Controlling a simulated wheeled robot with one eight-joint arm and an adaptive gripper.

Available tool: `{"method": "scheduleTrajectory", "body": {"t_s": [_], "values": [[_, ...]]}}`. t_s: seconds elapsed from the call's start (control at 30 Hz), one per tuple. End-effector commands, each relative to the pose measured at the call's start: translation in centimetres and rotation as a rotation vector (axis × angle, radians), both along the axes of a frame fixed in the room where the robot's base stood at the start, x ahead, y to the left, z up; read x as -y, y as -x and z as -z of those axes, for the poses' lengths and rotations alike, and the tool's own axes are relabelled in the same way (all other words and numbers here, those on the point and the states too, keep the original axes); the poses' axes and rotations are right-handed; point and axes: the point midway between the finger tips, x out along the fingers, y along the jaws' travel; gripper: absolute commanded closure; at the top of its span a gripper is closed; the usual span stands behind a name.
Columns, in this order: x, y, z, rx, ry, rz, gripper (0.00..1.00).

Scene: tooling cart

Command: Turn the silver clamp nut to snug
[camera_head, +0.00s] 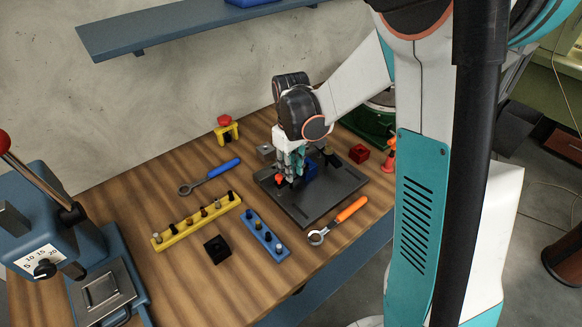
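My gripper (291,172) points down over a dark grey fixture plate (318,207) on the wooden bench. Its fingers are at the left part of the plate, beside a blue block (311,171). A small red part (281,178) shows at the left of the fingertips. I cannot make out the silver clamp nut; the gripper may hide it. The fingers are too small and overlapped to tell whether they are open or shut, or whether they touch anything. A small dark upright part (329,157) stands at the plate's back.
An orange-handled wrench (340,219) lies against the plate's front right. A blue-handled wrench (209,176), a yellow rack (196,221), a blue rack (264,235) and a black block (217,249) lie left. A grey block (265,152) and red block (359,153) flank the gripper. A press (60,235) stands far left.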

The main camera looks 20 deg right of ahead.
Motion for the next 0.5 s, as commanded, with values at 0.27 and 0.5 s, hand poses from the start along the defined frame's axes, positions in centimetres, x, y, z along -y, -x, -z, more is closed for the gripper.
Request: {"method": "scheduleTrajectory", "body": {"t_s": [0.27,0.5], "values": [[0.0,-0.01,-0.01,0.0,0.0,0.009,1.0],[0.0,-0.01,0.02,0.0,0.0,0.198,1.0]]}}
